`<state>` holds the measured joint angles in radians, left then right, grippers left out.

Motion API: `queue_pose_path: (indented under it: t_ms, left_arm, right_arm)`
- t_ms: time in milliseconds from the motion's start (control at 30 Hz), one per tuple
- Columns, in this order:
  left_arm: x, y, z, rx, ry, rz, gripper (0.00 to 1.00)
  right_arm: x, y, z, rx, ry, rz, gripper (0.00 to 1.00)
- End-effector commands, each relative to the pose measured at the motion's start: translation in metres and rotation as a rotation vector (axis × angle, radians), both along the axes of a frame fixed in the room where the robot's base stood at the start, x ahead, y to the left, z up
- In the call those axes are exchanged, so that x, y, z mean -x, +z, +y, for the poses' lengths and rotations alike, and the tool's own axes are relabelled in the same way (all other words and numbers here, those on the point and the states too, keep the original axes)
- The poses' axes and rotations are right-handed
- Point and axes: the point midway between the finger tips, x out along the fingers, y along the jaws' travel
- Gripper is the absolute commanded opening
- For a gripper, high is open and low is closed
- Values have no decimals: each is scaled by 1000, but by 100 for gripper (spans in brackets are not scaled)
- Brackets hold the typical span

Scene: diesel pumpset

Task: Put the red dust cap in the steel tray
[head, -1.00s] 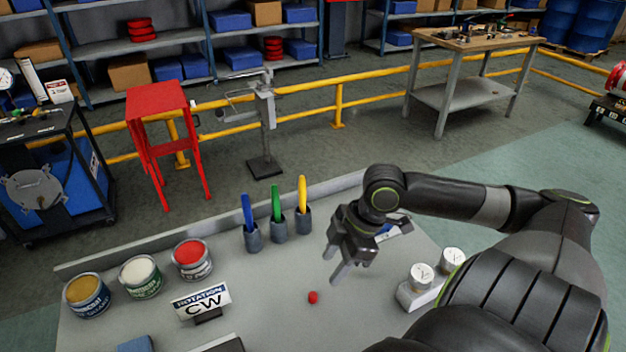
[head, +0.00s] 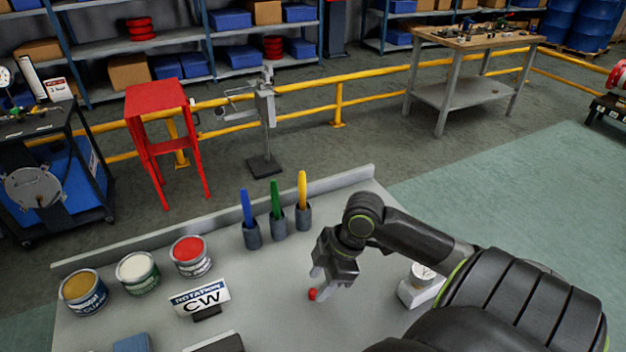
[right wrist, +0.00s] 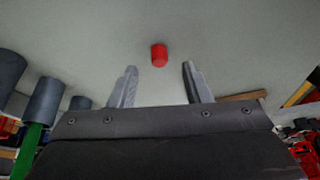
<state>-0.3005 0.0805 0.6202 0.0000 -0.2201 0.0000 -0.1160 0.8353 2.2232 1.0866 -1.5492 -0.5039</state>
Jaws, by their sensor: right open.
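The red dust cap (head: 312,294) stands on the grey bench top near its middle. My right gripper (head: 323,287) is open and low over the bench, right beside the cap in the head view. In the right wrist view the cap (right wrist: 159,54) shows ahead of the fingertips, roughly centred between the two open fingers (right wrist: 158,72), with nothing held. A dark-rimmed grey piece (head: 218,343) is cut off at the bottom edge of the head view; I cannot tell if it is the steel tray. My left gripper is not in view.
Three paint cans (head: 138,273) and a ROTATION CW sign (head: 201,301) stand left of the cap. Three holders with blue, green and yellow handles (head: 277,226) stand behind. A white block with a round top (head: 417,291) is right of my gripper. Bench around the cap is clear.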

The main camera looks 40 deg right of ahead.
Motion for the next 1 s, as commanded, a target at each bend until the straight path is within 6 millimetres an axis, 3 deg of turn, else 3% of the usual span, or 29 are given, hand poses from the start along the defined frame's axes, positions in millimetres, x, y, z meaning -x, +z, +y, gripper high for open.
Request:
queue_pose_path:
  t_ms: [233,600,933,1000]
  left_arm:
    - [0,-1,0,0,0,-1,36]
    - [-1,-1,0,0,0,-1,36]
    - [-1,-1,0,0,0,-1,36]
    - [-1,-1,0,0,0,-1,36]
  right_arm:
    - [-5,-24,8,-2,-1,0,44]
    - [-6,-29,9,0,1,0,44]
    - [-6,-28,9,0,1,0,1]
    - [-6,-28,9,0,1,0,0]
